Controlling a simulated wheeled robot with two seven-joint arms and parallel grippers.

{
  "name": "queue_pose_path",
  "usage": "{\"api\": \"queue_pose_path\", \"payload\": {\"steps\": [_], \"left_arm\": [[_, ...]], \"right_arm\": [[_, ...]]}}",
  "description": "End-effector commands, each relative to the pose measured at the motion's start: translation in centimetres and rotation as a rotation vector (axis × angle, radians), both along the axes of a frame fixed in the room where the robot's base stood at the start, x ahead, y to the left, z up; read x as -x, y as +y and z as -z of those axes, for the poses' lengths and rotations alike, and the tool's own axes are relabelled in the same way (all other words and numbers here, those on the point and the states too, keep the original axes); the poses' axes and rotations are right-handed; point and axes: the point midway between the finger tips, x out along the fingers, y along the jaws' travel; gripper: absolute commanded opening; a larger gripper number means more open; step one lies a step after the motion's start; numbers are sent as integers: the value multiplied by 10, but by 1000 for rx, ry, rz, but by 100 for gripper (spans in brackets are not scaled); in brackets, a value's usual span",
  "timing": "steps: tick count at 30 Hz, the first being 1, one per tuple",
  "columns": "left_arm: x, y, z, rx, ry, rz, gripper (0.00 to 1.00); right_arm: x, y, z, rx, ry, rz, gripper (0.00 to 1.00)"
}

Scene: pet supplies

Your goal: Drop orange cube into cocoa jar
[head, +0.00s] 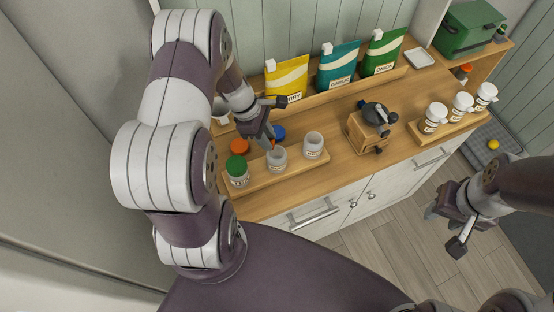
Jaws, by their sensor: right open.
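My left gripper (266,138) is over the small jar tray, its fingers pointing down. A small orange piece, which looks like the orange cube (272,143), shows at its fingertips, just above and behind an open grey jar (277,159). The fingers hide most of it. A second open jar (313,146) stands to the right. I cannot read the jar labels, so I cannot tell which one is cocoa. My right gripper (446,230) is open and empty, out over the floor at the right.
A green-lidded jar (238,170), an orange lid (239,146) and a blue lid (278,132) are close to the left gripper. Behind stand yellow (288,78), teal (338,67) and green (384,53) pouches. A grinder (367,132) and several white lidded containers (435,117) are to the right.

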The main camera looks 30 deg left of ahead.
Motion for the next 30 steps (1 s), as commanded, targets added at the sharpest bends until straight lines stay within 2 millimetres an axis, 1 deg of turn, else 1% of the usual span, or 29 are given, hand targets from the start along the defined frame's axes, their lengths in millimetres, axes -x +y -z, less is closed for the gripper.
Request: {"api": "queue_pose_path", "payload": {"steps": [1, 2, 10, 14, 17, 21, 24, 25, 26, 27, 30], "left_arm": [[0, 0, 0, 0, 0, 0, 43], [0, 0, 0, 0, 0, 0, 53], [0, 0, -1, 0, 0, 1, 54], [0, 5, -11, 0, -3, 1, 54], [2, 15, -32, -2, -7, -1, 54], [7, 29, -68, -3, -7, -1, 54], [9, 37, -91, -4, -6, -2, 54], [10, 39, -97, -3, -5, -1, 54], [11, 41, -107, -2, -3, -2, 54], [11, 43, -112, -2, -3, -1, 54], [12, 46, -118, 0, -1, 0, 54]], "right_arm": [[0, 0, 0, 0, 0, 0, 43], [0, 0, 0, 0, 0, 0, 43], [0, 0, 0, 0, 0, 0, 43], [0, 0, 4, 0, 0, 0, 43], [0, 0, 12, 0, 0, 0, 43], [0, 0, 22, 0, 0, 0, 43], [0, 0, 27, 0, 0, 0, 43], [0, 0, 27, 0, 0, 0, 43], [0, 0, 19, 0, 1, 0, 43], [0, 0, 17, 0, 0, 0, 43], [0, 0, 15, 0, 0, 0, 43]]}}
